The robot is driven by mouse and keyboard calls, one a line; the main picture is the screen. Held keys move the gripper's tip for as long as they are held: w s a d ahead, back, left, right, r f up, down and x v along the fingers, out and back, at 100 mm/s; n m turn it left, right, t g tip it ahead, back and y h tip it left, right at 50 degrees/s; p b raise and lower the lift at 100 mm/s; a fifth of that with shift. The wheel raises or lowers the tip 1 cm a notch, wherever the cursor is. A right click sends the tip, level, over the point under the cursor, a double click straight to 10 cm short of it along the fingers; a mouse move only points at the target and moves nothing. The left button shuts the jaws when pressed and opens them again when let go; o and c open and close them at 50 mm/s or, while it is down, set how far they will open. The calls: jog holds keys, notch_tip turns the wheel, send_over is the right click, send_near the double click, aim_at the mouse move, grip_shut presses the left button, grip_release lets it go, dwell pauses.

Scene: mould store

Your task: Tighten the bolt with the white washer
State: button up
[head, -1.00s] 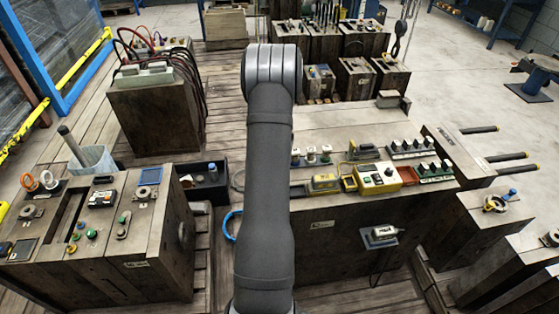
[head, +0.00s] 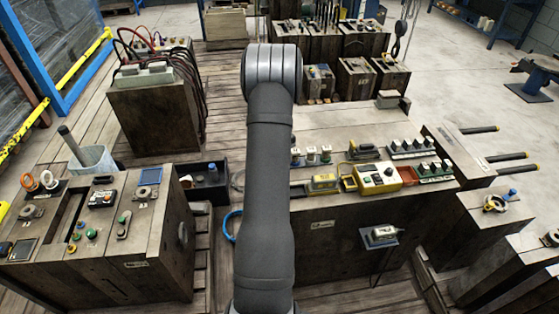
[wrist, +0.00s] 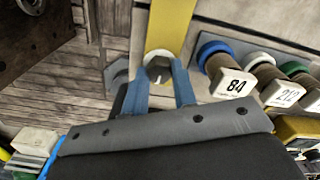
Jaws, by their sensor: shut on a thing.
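My gripper (wrist: 164,70) shows in the wrist view with two blue fingers. They are shut on a small grey bolt (wrist: 158,73), and a whitish ring, the white washer (wrist: 156,53), shows around it at the fingertips. The fingers cover most of the bolt, so I cannot tell how far it is screwed in. A yellow strip (wrist: 171,18) runs away just beyond the washer. In the head view my arm hides the gripper and the bolt.
Right of the fingers lie brown cylinders with blue (wrist: 213,48), white (wrist: 252,57) and green (wrist: 293,67) rings; two tags read 84 and 212. A grey hex-shaped part (wrist: 117,74) is close on the left. A yellow control box (head: 378,178) stands on the right-hand block.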

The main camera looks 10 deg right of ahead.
jog(key=shift+w+r, duration=0.15)
jog(key=shift+r, duration=0.05)
jog(key=o, duration=0.8)
jog(key=shift+o, duration=1)
jog(key=shift+f, duration=0.1)
notch_tip(320, 180, up, 18)
jog(key=shift+f, duration=0.25)
jog(key=shift+f, duration=0.1)
notch_tip(320, 180, down, 18)
jog(key=shift+r, duration=0.25)
jog(key=shift+r, duration=0.15)
